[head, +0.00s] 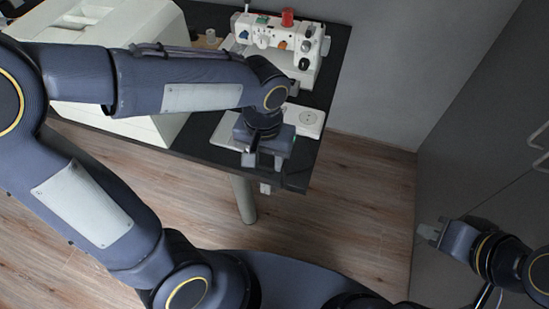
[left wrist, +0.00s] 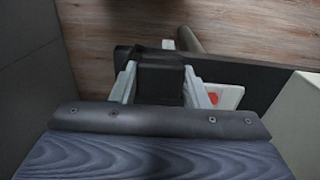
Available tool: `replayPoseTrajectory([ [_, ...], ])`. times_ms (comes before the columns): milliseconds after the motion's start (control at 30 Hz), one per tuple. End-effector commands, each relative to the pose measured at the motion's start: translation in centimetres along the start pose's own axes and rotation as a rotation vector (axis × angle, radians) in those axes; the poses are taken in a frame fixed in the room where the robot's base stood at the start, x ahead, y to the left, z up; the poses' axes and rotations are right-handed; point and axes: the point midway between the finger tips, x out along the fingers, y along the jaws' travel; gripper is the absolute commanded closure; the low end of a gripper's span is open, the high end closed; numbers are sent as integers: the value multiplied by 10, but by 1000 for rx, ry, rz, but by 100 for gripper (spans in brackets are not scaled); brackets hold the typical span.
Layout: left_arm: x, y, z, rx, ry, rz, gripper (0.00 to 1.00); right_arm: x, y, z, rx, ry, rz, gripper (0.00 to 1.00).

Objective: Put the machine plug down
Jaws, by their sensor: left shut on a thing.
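My left gripper (head: 264,162) is over the near right corner of the dark table (head: 292,178). In the left wrist view it (left wrist: 160,82) is shut on the machine plug (left wrist: 160,75), a dark block between its two pale fingers. The plug is close over the table edge; I cannot tell whether it touches the top. In the head view the plug is mostly hidden by the gripper. My right gripper (head: 431,232) is at the right, away from the table, by the grey cabinet; its finger gap is not clear.
A white socket block (head: 306,119) lies right of the left gripper; its red switch shows in the left wrist view (left wrist: 213,98). A white sewing machine (head: 280,38) stands at the back. A large white casing (head: 130,25) fills the table's left. Grey cabinet (head: 480,160) at right.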

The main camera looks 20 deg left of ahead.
Motion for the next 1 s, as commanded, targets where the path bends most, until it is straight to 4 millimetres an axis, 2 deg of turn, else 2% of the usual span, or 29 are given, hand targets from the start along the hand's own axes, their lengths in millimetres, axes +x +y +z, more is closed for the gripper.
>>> replayPoseTrajectory([
  [67, -1, 2, 8, 4, 3, -6, 95, 4, 2, 2, 0, 0, 0, 100],
  [133, 0, 2, 5, 3, 1, -9, 95, 4, 2, 2, 0, 0, 0, 100],
  [467, 33, -7, -73, 0, -2, -10, 95, -1, 0, -1, 0, 0, 0, 100],
  [600, 61, -11, -96, 2, -2, -11, 95, 0, 0, 0, 0, 0, 0, 100],
  [733, 79, -12, -112, 2, 0, -9, 95, -1, 0, 0, 0, 0, 0, 100],
  [1000, 95, -14, -125, 4, 2, -9, 95, -1, 0, 0, 0, 0, 0, 100],
])
